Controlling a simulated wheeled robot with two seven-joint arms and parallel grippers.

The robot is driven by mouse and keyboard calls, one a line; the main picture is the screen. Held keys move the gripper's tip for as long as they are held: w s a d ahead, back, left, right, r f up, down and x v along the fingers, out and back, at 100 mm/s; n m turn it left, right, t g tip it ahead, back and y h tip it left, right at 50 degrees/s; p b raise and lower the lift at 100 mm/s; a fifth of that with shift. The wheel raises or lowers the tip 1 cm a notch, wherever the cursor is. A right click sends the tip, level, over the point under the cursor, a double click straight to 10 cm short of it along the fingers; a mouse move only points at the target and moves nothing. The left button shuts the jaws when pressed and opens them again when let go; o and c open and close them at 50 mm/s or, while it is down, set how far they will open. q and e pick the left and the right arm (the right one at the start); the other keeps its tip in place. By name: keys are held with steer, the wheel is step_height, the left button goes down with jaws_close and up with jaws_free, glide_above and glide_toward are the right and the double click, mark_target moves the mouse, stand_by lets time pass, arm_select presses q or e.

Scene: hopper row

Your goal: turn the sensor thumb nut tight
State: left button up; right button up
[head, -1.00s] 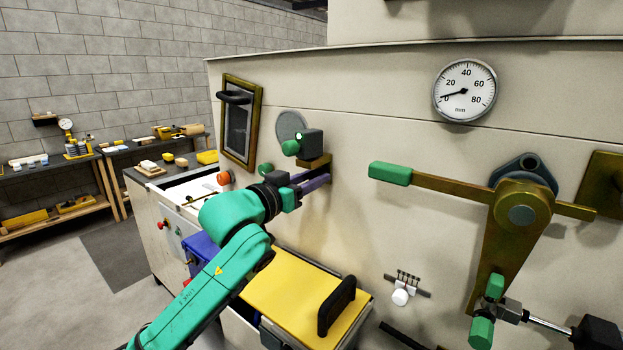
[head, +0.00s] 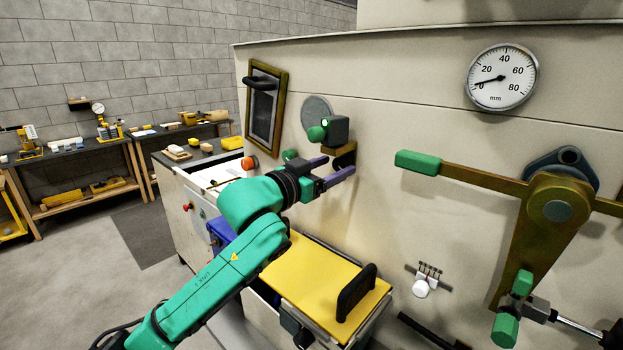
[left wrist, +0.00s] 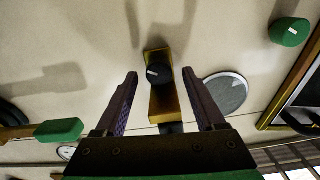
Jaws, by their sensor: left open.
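The sensor (head: 335,129) is a dark box on a brass bracket (head: 345,158) on the hopper wall. In the left wrist view, a black round nut with a white mark (left wrist: 158,73) sits on the brass bracket (left wrist: 163,105); I take it for the thumb nut. My left gripper (head: 343,167) is open just below the bracket. In the left wrist view its two fingers (left wrist: 160,76) stand on either side of the nut, with clear gaps and no visible contact. My right gripper is not in view.
A green knob (head: 290,155) and a framed window with a black handle (head: 266,105) are left of the sensor. A brass lever with a green grip (head: 418,162) is to the right. A yellow lid with a black handle (head: 318,285) lies below. A dial (head: 502,77) is above right.

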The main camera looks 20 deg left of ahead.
arm_select(q)
steer(key=b+v, duration=0.6)
steer(key=v, duration=0.7)
steer(key=shift+s, duration=0.25)
steer(key=shift+f, duration=0.1)
